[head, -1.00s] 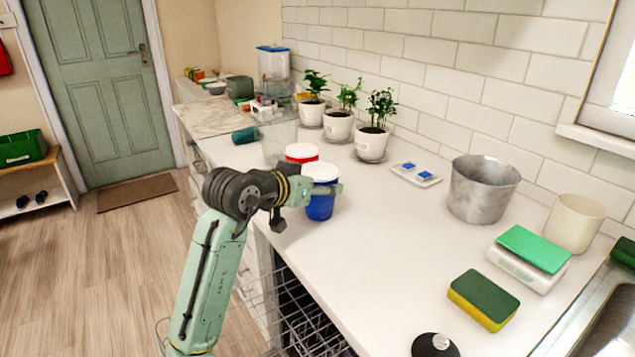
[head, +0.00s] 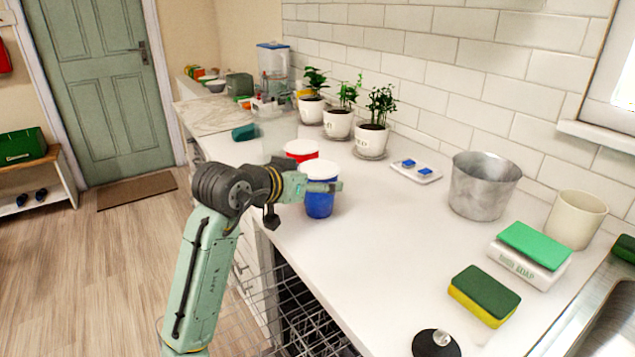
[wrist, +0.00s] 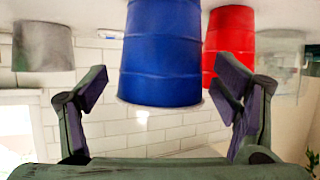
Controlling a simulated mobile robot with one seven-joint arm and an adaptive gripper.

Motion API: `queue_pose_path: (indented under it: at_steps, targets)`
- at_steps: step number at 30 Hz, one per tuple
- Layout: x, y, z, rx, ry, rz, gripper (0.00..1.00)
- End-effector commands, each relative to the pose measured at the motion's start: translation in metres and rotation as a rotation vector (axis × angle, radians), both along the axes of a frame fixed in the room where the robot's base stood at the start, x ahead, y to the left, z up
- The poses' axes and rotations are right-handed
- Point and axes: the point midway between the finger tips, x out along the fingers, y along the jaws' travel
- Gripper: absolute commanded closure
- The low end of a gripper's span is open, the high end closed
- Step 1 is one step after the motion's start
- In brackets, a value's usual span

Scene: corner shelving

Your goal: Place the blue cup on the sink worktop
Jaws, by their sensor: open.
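The blue cup (head: 319,206) has a white rim and stands upright on the white worktop (head: 345,262), near its front edge. My gripper (head: 338,186) is at the cup in the head view, level with its upper part and hiding some of it. In the wrist view the picture is upside down. There the blue cup (wrist: 161,55) shows between the two spread fingers of my gripper (wrist: 165,82), with a gap on each side. The fingers are open and do not visibly touch it. The sink (head: 606,325) is at the lower right, with worktop beside it.
A red cup (head: 301,150) stands just behind the blue cup. Potted plants (head: 371,142), a small tray (head: 416,171), a metal pot (head: 483,186), a beige cup (head: 575,219), a soap box (head: 528,255) and a sponge (head: 484,295) stand farther right. An open dishwasher rack (head: 262,310) lies below the front edge.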

Motion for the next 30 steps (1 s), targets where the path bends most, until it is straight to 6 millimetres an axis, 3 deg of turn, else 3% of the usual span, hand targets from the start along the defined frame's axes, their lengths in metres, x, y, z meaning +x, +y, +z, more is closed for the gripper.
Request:
queue_pose_path:
  at_steps: [9,15,26,29,30]
  targets:
    - [-0.053,0.036,0.024,0.001,-0.004,0.002,0.18]
    - [-0.074,0.050,0.035,0.000,-0.003,0.002,0.18]
    - [-0.079,0.054,0.040,-0.003,-0.005,0.002,0.18]
    - [-0.075,0.063,0.055,-0.030,-0.073,0.047,0.18]
    - [-0.072,0.071,0.068,-0.053,-0.134,0.086,0.18]
